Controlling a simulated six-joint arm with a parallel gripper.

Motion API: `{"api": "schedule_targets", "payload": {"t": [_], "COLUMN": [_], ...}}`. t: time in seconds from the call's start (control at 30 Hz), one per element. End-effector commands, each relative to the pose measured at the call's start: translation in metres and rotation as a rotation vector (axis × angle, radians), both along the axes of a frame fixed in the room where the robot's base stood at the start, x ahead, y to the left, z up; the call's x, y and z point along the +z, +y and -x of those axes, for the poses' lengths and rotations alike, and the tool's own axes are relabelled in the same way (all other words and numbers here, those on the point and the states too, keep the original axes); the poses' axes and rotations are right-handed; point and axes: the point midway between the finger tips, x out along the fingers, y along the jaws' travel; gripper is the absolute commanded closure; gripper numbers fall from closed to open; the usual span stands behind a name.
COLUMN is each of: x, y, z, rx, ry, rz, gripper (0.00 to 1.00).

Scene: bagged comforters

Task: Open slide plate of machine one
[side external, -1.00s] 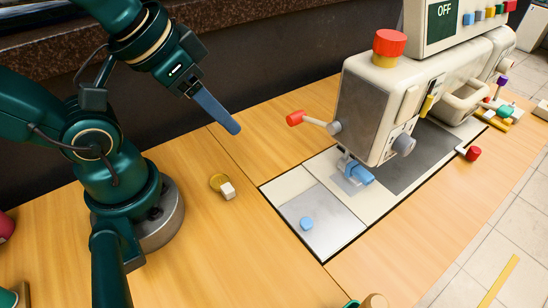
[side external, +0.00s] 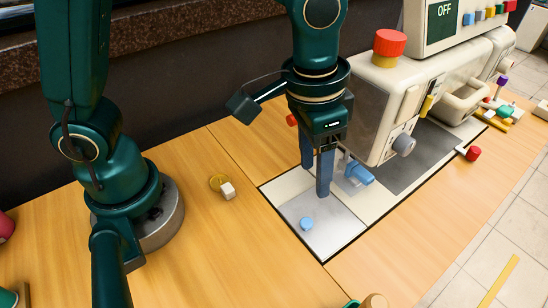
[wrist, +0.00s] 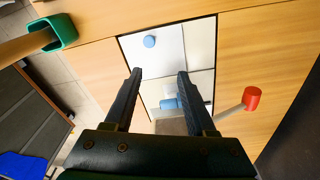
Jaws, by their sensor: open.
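The cream sewing machine (side external: 375,110) stands on the wooden table. The pale slide plate (side external: 322,232) lies flat in the machine bed, in front of the machine head, and has a round blue knob (side external: 307,223). In the wrist view the plate (wrist: 160,60) and knob (wrist: 149,41) lie ahead of the fingers. My gripper (side external: 315,180) points down above the plate, its fingers apart and empty. In the wrist view my gripper (wrist: 160,73) is open, and the knob is beyond the fingertips. Whether a finger touches the plate is unclear.
A blue presser part (side external: 360,175) sits beside the fingers. A red-tipped lever (wrist: 252,98) sticks out near them. The table left of the plate is mostly clear.

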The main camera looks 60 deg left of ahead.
Motion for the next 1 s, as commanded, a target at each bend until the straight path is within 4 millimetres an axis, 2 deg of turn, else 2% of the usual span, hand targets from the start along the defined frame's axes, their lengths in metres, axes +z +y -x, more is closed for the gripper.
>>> {"api": "schedule_targets", "payload": {"t": [0.03,0.2,0.6,0.73,0.97,1.0], "x": [-0.011,-0.032,-0.075,-0.083,-0.084,-0.083], "y": [-0.007,-0.017,-0.018,-0.018,-0.018,-0.018], "z": [0.004,0.015,0.018,0.018,0.017,0.017], "rx": [-0.029,-0.078,-0.087,-0.086,-0.086,-0.086], "ry": [0.03,0.088,0.094,0.092,0.089,0.089], "rz": [-0.016,-0.048,-0.05,-0.049,-0.048,-0.048], "gripper": [0.44,0.44,0.44,0.44,0.44,0.52]}}
